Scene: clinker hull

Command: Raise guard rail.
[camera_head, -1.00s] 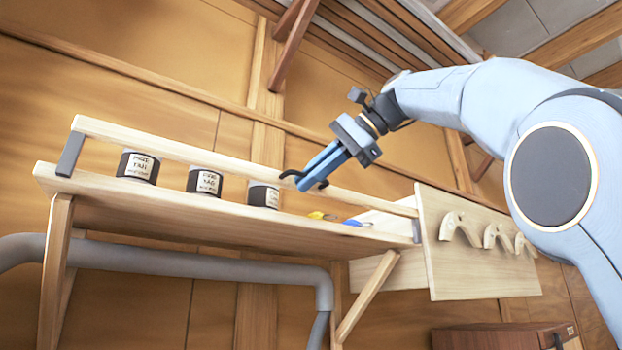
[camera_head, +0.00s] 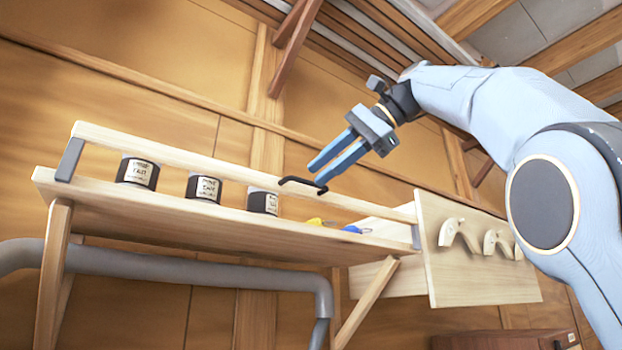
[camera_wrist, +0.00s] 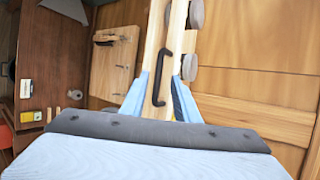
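The guard rail (camera_head: 235,172) is a long pale wooden bar with a black handle (camera_head: 303,185) near its middle. It stands above the shelf edge, running in front of the tops of the tins, on a grey end arm (camera_head: 70,159) at the left that leans slightly. A second grey arm (camera_head: 416,236) shows at the right end. My gripper (camera_head: 316,175) is open and empty, just above and right of the handle. In the wrist view the handle (camera_wrist: 162,75) lies lengthwise between the two spread fingers (camera_wrist: 160,95), apparently beyond them. I see no contact.
Several dark labelled tins (camera_head: 204,187) stand on the wooden shelf (camera_head: 140,212). Yellow and blue items (camera_head: 355,229) lie near its right end. A board with curved wooden pegs (camera_head: 460,234) is to the right. A grey pipe (camera_head: 200,266) runs below. Above the rail is free room.

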